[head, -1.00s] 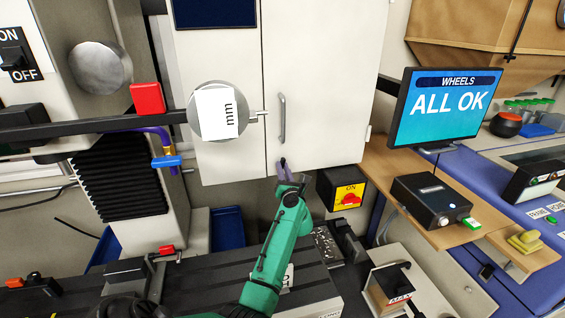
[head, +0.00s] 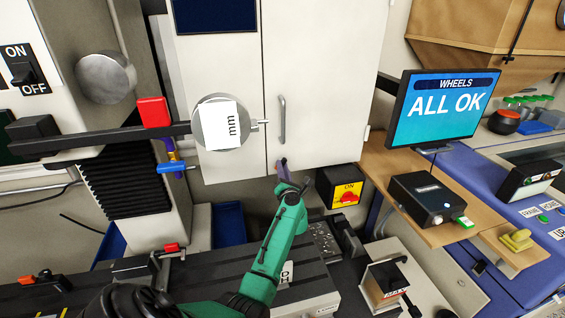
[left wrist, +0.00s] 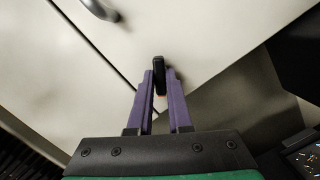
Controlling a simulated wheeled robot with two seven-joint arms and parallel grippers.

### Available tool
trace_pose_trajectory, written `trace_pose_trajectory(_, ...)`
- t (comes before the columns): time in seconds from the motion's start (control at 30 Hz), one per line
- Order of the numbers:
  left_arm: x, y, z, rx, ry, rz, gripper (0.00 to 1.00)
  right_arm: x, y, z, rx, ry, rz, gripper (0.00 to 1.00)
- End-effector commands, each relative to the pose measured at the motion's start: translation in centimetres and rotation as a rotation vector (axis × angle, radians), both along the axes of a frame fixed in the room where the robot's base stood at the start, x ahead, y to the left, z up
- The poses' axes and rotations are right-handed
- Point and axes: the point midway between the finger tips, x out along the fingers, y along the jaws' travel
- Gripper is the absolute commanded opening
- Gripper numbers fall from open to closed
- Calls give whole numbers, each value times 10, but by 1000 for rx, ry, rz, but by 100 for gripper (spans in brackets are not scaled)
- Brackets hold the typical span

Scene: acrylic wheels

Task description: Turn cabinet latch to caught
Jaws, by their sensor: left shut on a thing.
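The pale cabinet (head: 325,75) hangs in the middle of the head view, with a vertical seam and a grey bar handle (head: 282,118). Its small black latch (left wrist: 159,74) is at the lower edge of the right door, just right of the seam; in the left wrist view it points upward in the picture. My left gripper (head: 283,168) is at this latch, its purple fingers (left wrist: 160,92) closed on it from both sides. The fingers hide the latch's lower part, and in the head view it is barely visible. My right gripper is in neither current view.
A dark bar with a red block (head: 153,112) and a round "mm" disc (head: 222,122) sticks out in front of the cabinet's left side. A monitor (head: 437,107) reading ALL OK stands at right.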

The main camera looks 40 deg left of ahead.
Motion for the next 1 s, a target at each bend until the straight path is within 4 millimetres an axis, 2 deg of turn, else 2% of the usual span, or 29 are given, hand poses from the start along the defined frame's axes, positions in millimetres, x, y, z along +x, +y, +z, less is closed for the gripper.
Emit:
trace_pose_trajectory(0.03,0,0,4,13,18,0,0,0,0,7,0,0,0,55)
trace_pose_trajectory(0.4,0,0,3,109,156,0,0,0,0,27,0,0,-1,55)
trace_pose_trajectory(0.8,0,0,2,128,183,0,0,0,0,29,-1,-1,-1,55)
trace_pose_trajectory(0.93,-1,0,4,172,249,-1,0,1,0,39,-1,-1,-2,55)
trace_pose_trajectory(1.0,-1,0,1,228,332,0,0,1,0,35,-1,-1,-2,55)
